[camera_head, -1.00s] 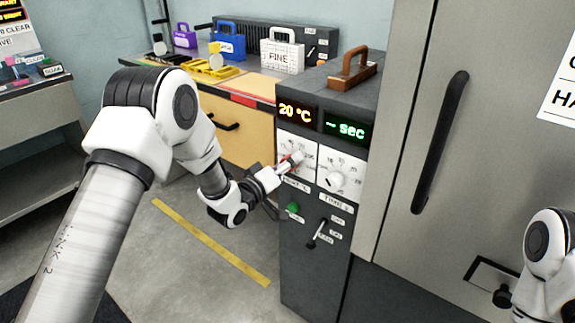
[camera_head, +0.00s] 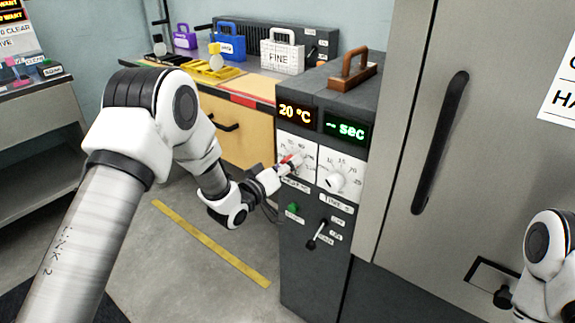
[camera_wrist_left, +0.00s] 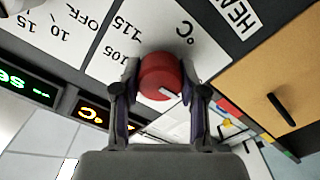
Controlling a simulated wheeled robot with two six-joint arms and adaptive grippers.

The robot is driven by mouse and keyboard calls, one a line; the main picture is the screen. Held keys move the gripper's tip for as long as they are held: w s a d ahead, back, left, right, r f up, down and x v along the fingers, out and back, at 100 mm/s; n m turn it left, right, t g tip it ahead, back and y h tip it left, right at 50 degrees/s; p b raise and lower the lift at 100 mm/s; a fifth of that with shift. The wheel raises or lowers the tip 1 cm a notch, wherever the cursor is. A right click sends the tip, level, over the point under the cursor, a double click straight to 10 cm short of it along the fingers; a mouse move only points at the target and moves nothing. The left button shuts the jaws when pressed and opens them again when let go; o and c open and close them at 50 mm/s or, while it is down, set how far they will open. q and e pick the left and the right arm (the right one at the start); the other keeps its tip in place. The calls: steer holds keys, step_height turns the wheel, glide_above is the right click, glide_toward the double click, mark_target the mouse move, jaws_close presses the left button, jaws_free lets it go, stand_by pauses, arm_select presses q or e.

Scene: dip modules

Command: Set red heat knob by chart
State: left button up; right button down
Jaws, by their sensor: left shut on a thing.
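The red heat knob (camera_wrist_left: 160,77) sits on a white dial plate marked °C on the dark control cabinet (camera_head: 318,230). In the wrist view it is between the two fingers of my left gripper (camera_wrist_left: 160,100), which is shut on it. A white pointer line shows on the knob. The heat display (camera_head: 297,114) reads 20 °C. My right gripper is out of view; only part of a white arm shows at the right edge.
A white time knob (camera_head: 334,182) sits right of the heat dial under a green "-- sec" display (camera_head: 346,127). Below are a green button (camera_head: 293,208) and a lever (camera_head: 317,236). A large grey door (camera_head: 470,130) stands at the right. Coloured cases, including a white FINE case (camera_head: 283,55), stand behind.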

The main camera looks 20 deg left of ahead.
arm_select(q)
steer(key=m+b, duration=0.1)
steer(key=m, duration=0.9)
steer(key=shift+d+m+b, duration=0.1)
steer(key=shift+m+b, duration=0.2)
steer(key=shift+b, duration=0.05)
steer(key=shift+m+b, duration=0.4)
steer(key=shift+m, duration=1.4)
steer(key=o, duration=1.1)
steer(key=shift+o, duration=0.2)
steer(key=shift+s, duration=0.1)
steer(key=v, duration=1.1)
steer(key=shift+s, duration=0.4)
